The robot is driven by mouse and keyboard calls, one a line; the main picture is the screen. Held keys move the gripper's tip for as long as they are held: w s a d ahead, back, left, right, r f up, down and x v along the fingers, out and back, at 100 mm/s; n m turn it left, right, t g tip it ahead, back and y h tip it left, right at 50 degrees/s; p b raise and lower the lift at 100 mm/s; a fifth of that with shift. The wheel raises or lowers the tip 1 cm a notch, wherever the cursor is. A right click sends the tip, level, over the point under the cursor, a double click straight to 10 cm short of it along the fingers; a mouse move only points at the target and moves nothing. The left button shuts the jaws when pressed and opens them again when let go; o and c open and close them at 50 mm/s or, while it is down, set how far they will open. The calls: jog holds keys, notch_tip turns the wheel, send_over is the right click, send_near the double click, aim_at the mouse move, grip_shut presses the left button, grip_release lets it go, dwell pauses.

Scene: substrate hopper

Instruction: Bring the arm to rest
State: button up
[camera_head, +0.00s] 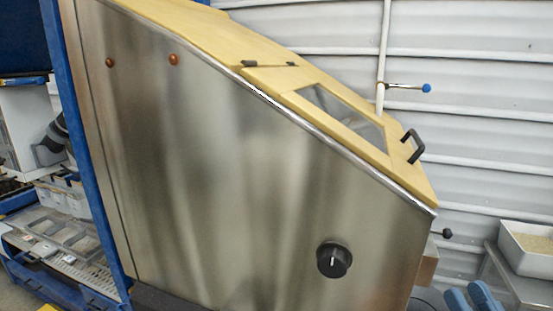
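My gripper is not in view, so I cannot see its fingers or whether it holds anything. The hopper's brushed-metal side panel (235,180) fills most of the head view, close in front. Its sloping yellow lid (283,83) has a clear window (345,117) and a black handle (412,146), and looks closed. A round black knob (334,260) sits low on the side panel.
A white pipe (383,50) with a blue-tipped valve lever (408,87) stands behind the hopper. A white tray of grain-like material (528,248) is at right. A blue-framed rack with grey bins (67,234) is at left. Corrugated wall (480,100) closes the back.

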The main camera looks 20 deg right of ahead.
jog(key=s+a+f+g+y, duration=0.2)
jog(key=s+a+f+g, duration=0.3)
jog(key=s, duration=0.5)
jog(key=s+a+f+g+y, duration=0.1)
jog(key=s+a+f+g, duration=0.4)
jog(key=s, duration=0.5)
notch_tip(320, 180, down, 11)
jog(key=t+b, duration=0.1)
jog(key=b, duration=0.8)
jog(key=shift+a+b, duration=0.2)
jog(key=shift+b, duration=0.1)
jog(key=shift+d, duration=0.1)
